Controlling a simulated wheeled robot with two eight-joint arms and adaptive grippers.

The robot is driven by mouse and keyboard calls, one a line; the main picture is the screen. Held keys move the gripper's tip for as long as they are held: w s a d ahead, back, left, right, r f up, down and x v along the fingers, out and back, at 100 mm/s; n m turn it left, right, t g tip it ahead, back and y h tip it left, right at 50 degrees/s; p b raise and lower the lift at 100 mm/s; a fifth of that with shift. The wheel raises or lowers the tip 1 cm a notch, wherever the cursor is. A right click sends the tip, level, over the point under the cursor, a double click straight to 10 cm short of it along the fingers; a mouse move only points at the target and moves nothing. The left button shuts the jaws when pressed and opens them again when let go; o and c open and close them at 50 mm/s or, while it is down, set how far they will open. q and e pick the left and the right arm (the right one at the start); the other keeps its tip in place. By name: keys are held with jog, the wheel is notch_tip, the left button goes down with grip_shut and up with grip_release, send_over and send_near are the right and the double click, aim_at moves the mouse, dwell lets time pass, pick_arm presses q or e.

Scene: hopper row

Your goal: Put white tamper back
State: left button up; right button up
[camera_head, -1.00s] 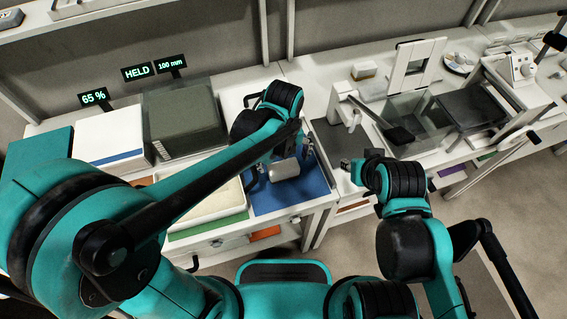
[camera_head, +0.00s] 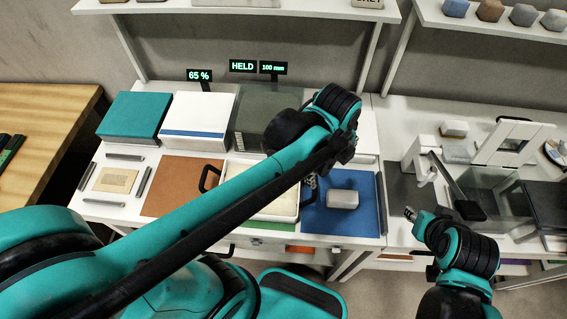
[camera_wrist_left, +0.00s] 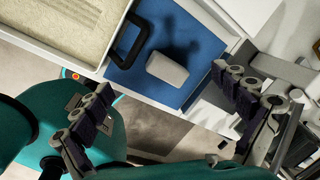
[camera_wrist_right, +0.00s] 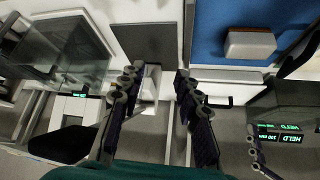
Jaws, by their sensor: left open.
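A pale whitish block with rounded edges, seemingly the white tamper (camera_head: 343,199), lies on the blue mat (camera_head: 364,219). It also shows in the left wrist view (camera_wrist_left: 167,70) and in the right wrist view (camera_wrist_right: 250,44). My left gripper (camera_head: 312,184) is above the mat, left of the block, partly hidden by its arm. In the left wrist view its fingers (camera_wrist_left: 160,110) are wide apart and empty, with the block visible beyond them and not touched. My right gripper (camera_wrist_right: 156,78) is open and empty, right of the mat, near the dark grey plate (camera_head: 408,192).
A tray of pale granules (camera_head: 247,176) with a black handle (camera_head: 209,178) stands left of the mat. Teal (camera_head: 136,115), white (camera_head: 197,118) and grey-green boxes stand behind. A clear-walled hopper (camera_head: 487,188) stands at right. The brown mat (camera_head: 178,187) is bare.

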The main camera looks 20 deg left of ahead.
pick_arm(q)
jog(key=s+a+n+t, duration=0.2)
jog(key=a+n, duration=0.4)
jog(key=n, duration=0.5)
jog(key=s+a+n+t, duration=0.2)
jog(key=a+n, duration=0.4)
jog(key=n, duration=0.6)
jog(key=shift+s+t+y, duration=0.25)
jog(key=shift+t+y, duration=0.05)
jog(key=shift+t, duration=0.3)
notch_tip(320, 180, down, 4)
jog(key=b, duration=0.4)
jog(key=shift+f, duration=0.2)
